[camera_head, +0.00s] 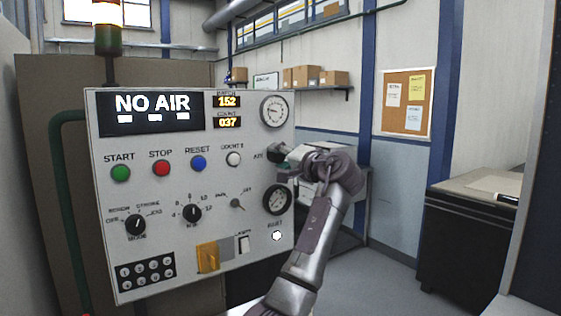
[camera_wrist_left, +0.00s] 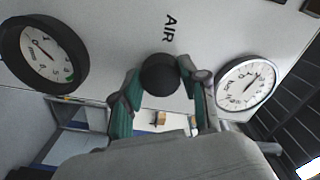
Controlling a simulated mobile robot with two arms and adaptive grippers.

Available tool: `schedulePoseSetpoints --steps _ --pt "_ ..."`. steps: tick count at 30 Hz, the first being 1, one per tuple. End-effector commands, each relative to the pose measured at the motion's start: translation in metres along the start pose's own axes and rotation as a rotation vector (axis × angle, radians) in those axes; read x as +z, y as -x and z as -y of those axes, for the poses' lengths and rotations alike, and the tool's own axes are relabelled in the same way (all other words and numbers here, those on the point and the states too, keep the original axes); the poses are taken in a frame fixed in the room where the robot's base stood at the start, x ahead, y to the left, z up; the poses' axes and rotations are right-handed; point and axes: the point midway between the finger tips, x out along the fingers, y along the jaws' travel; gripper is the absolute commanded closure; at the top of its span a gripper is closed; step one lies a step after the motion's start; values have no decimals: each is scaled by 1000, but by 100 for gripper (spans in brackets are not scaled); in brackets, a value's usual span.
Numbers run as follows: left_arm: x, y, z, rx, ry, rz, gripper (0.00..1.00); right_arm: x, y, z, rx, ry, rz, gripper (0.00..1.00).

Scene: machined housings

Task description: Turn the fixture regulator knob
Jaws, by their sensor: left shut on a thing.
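The regulator knob (camera_wrist_left: 160,74) is a round black knob beside the label AIR on the light grey panel, seen in the wrist view. My left gripper (camera_wrist_left: 160,82) is shut on it, with one green-padded finger on each side. In the head view my left gripper (camera_head: 281,156) is at the right edge of the control panel (camera_head: 180,275), just right of the AIR label, and it hides most of the knob. The panel display (camera_head: 152,104) reads NO AIR. My right gripper is not in view.
One round gauge (camera_head: 273,111) sits above the knob and a black-rimmed gauge (camera_head: 277,200) sits below it, both close to my gripper. Coloured buttons, dials and a yellow switch (camera_head: 207,257) are on the panel to the left. A dark cabinet (camera_head: 465,240) stands at the right.

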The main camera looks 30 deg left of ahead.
Motion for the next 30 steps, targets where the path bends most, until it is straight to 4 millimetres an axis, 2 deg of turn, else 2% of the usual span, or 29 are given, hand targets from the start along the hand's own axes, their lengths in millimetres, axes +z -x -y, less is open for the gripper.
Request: schedulePoseSetpoints --steps 17,18,22,30 --pt "1 0 -3 5 33 4 91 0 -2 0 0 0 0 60" --pt "1 0 -3 5 33 4 55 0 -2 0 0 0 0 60" --pt "1 0 -3 5 33 4 33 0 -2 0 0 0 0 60" --pt "0 0 -1 2 34 2 32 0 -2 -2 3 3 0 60"
